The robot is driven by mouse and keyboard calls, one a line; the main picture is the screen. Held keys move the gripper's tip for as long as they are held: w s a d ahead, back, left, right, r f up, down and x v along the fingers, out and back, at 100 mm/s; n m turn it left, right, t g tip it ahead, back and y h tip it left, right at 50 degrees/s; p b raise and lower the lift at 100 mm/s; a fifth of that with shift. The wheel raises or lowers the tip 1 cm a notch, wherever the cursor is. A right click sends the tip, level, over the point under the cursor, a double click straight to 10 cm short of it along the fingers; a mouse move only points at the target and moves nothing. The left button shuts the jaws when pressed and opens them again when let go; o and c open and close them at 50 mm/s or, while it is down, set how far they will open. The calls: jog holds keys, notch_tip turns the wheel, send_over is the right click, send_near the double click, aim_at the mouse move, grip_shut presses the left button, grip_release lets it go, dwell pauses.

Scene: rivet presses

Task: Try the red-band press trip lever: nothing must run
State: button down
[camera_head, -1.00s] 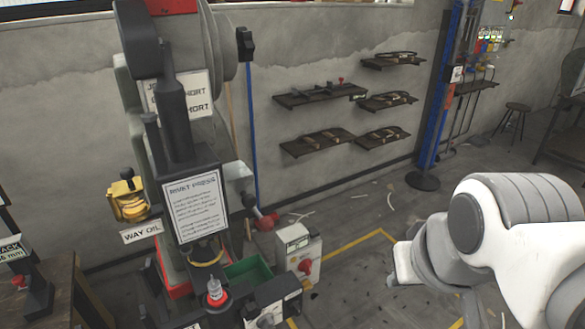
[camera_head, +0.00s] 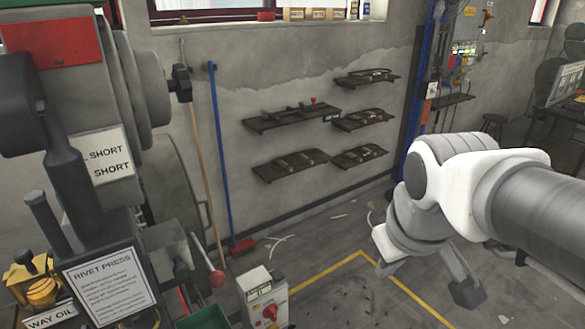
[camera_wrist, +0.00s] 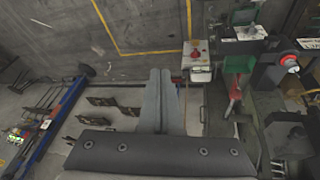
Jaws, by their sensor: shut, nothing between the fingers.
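The rivet press (camera_head: 100,180) stands at the left of the head view, with a red panel (camera_head: 50,42) on its upper body. A sign reading "RIVET PRESS" (camera_head: 108,286) hangs on its front. A lever with a red ball end (camera_head: 217,279) sticks out at its lower right; I cannot tell for sure that this is the trip lever. In the wrist view the press (camera_wrist: 275,105) is at the right, with a red handle (camera_wrist: 235,90) on it. My gripper (camera_wrist: 160,75) is shut and empty, out over the floor, apart from the press.
A pale control box with a red knob (camera_head: 264,303) stands right of the press. Wall shelves (camera_head: 290,117) hold dark tools. A blue pole (camera_head: 220,160) leans on the wall. Yellow-lined floor (camera_head: 345,265) lies open between the box and my arm.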

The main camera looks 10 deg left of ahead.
jog(key=w+a+n+g+p, duration=0.2)
jog(key=w+a+n+p, duration=0.4)
jog(key=w+a+n, duration=0.45)
jog(key=a+f+n+g+p, duration=0.1)
jog(key=a+f+n, duration=0.1)
jog(key=a, duration=0.4)
jog(key=a+f+n+g+p, duration=0.1)
jog(key=a+f+n+p, duration=0.1)
jog(key=a, duration=0.5)
jog(key=w+a+f+n+g+y+p, duration=0.1)
jog(key=a+f+n+p, duration=0.1)
jog(key=a+f+n, duration=0.2)
jog(key=shift+w+a+f+n, duration=0.1)
jog(key=shift+a+f, duration=0.15)
jog(key=shift+a, duration=0.25)
jog(key=shift+s+a+f+n, duration=0.1)
jog(key=shift+a+f, duration=0.2)
jog(key=shift+a, duration=0.15)
jog(key=shift+w+a+f+n, duration=0.1)
jog(key=shift+a+f, duration=0.15)
jog(key=shift+a, duration=0.25)
jog(key=shift+f, duration=0.1)
